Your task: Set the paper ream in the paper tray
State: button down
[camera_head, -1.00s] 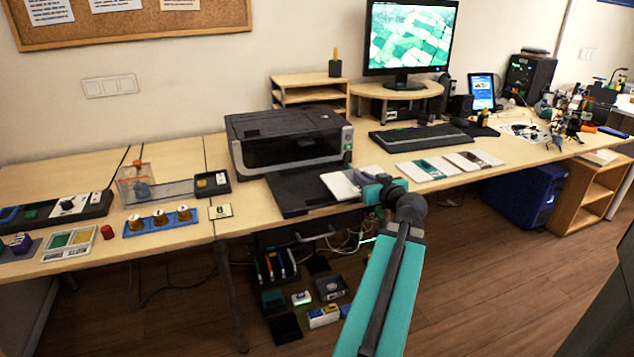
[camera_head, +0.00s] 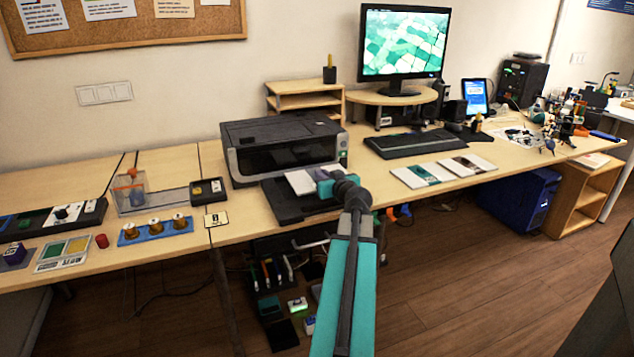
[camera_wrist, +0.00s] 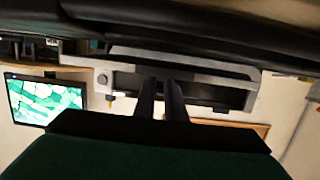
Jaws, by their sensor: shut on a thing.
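The white paper ream (camera_head: 301,182) is held flat at the mouth of the black printer, over the paper tray. The black paper tray (camera_head: 288,209) sticks out from the printer toward the table's front edge. The ream overlaps its inner part; I cannot tell whether they touch. My gripper (camera_head: 318,180) is shut on the ream's right side, and my arm hides part of the tray's right side. In the wrist view, my gripper's fingers (camera_wrist: 162,98) point toward the printer, seen upside down; the ream cannot be made out clearly there.
The printer (camera_head: 236,160) stands right behind the tray. A keyboard (camera_head: 405,143) and sample cards (camera_head: 430,174) lie to the right. A small label card (camera_head: 216,219) and a clear box with its black tray (camera_head: 208,191) are to the left. Table is clear between tray and cards.

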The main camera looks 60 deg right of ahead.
jog(key=shift+w+d+f, duration=0.1)
jog(key=shift+w+d, duration=0.1)
jog(key=shift+w, duration=1.15)
jog(key=shift+f, duration=1.75)
jog(key=shift+f+b, duration=0.15)
jog(key=shift+b, duration=0.2)
jog(key=c, duration=1.8)
grip_release()
jog(key=shift+r, duration=0.2)
